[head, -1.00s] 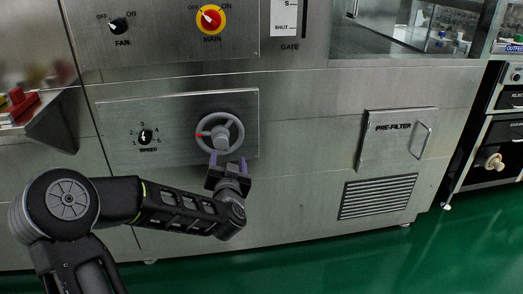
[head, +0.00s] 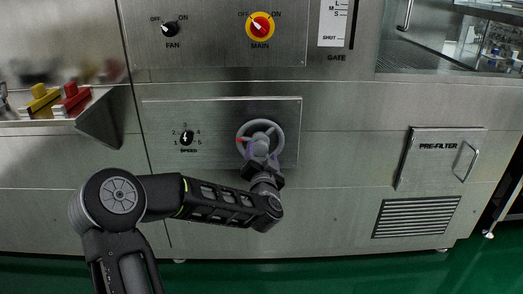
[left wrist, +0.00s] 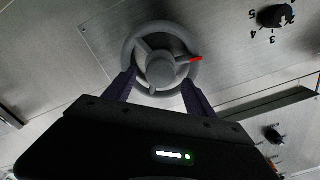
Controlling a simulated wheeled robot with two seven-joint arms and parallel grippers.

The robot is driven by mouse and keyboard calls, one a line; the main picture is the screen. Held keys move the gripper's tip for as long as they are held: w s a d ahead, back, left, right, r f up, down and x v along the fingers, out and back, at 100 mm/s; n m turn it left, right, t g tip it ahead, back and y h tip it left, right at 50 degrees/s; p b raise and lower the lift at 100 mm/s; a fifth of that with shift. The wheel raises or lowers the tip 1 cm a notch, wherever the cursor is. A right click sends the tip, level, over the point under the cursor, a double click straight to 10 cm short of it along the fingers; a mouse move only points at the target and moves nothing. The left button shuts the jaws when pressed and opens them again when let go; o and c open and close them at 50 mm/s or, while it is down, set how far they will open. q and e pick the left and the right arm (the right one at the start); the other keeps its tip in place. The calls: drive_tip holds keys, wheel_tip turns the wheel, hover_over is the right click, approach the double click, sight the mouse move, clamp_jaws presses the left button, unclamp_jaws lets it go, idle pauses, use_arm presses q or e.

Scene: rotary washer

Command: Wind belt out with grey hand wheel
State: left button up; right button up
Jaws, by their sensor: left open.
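The grey hand wheel (head: 277,130) is on the washer's front panel, right of the speed knob. It has spokes, a round hub and a red mark on its rim, which is at the left in the head view. In the left wrist view the wheel (left wrist: 131,44) fills the upper middle, with the red mark at right. My left gripper (head: 262,160) is at the wheel's lower part. Its purple fingers (left wrist: 157,88) are open, one on each side of the lower wheel. Whether they touch the rim I cannot tell. The belt cannot be made out. My right gripper is not in view.
The speed knob (head: 187,138) is left of the wheel. The fan knob (head: 170,29) and red main switch (head: 260,26) are above. The pre-filter door (head: 437,158) and a vent (head: 416,216) are at right. A shelf (head: 100,125) juts out at left.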

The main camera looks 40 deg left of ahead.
sight(261, 150)
use_arm(q)
drive_tip(key=x, duration=0.4)
drive_tip(key=shift+b, duration=0.4)
clamp_jaws()
idle(0.6)
